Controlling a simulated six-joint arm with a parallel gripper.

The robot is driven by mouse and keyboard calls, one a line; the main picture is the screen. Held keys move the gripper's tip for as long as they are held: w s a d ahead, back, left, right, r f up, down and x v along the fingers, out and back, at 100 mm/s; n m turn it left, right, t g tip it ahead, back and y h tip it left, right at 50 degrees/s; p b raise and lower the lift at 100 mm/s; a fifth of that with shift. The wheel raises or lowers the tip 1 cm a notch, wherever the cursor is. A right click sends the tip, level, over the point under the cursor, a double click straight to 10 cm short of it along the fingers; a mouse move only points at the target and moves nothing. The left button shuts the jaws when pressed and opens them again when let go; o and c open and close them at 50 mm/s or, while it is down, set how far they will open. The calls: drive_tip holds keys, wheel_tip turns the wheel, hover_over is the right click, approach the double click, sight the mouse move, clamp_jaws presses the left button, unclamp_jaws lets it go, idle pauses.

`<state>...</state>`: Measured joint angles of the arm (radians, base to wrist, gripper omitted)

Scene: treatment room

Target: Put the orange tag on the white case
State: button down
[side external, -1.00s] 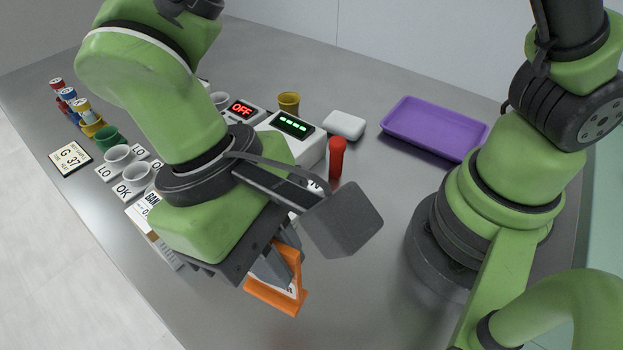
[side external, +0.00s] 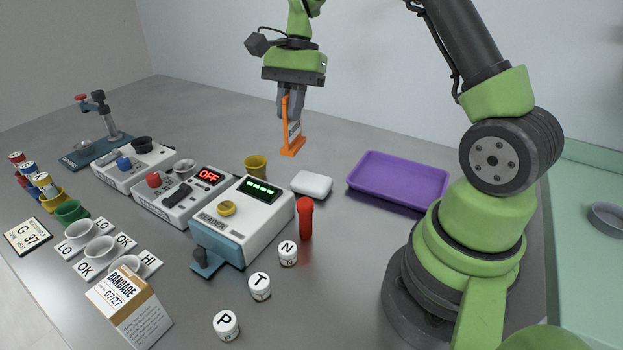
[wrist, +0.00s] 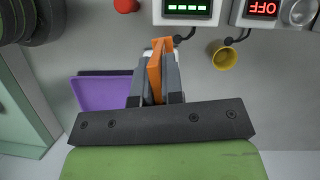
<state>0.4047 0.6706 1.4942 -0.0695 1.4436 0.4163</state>
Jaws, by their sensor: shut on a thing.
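The orange tag (side external: 291,150) is an upright orange piece with a flared foot and a pale printed face. My gripper (side external: 290,112) is shut on it and holds it up in the air, pointing down. The white case (side external: 312,184) is a small rounded white box lying on the table, below and slightly right of the tag in the side view. A clear gap shows between them. In the wrist view the orange tag (wrist: 155,72) stands between my gripper's fingers (wrist: 158,85). The white case is mostly or wholly hidden there.
A purple tray (side external: 352,182) lies right of the case. A yellow cup (side external: 255,167), a white reader (side external: 240,222) and a red upright piece (side external: 305,218) stand close by. Lettered white pots, a bandage box (side external: 130,310) and cups fill the front left.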

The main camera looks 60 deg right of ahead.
drive_tip(key=shift+s+d+f+m+t, duration=0.15)
drive_tip(key=shift+d+f+m, duration=0.2)
drive_tip(key=shift+d+f, duration=0.85)
drive_tip(key=shift+s+d+f+m+t, duration=0.1)
drive_tip(key=shift+s+d+f+m, duration=0.2)
drive_tip(key=shift+f, duration=1.7)
drive_tip(key=shift+s+d+f+m+t, duration=0.15)
drive_tip(key=shift+d+f+m, duration=0.2)
drive_tip(key=shift+d+f, duration=0.85)
drive_tip(key=shift+w+a+f, duration=0.1)
drive_tip(key=shift+a+f, duration=0.3)
drive_tip(key=shift+f, duration=0.1)
drive_tip(key=c, duration=1.2)
unclamp_jaws()
drive_tip(key=shift+c, duration=0.2)
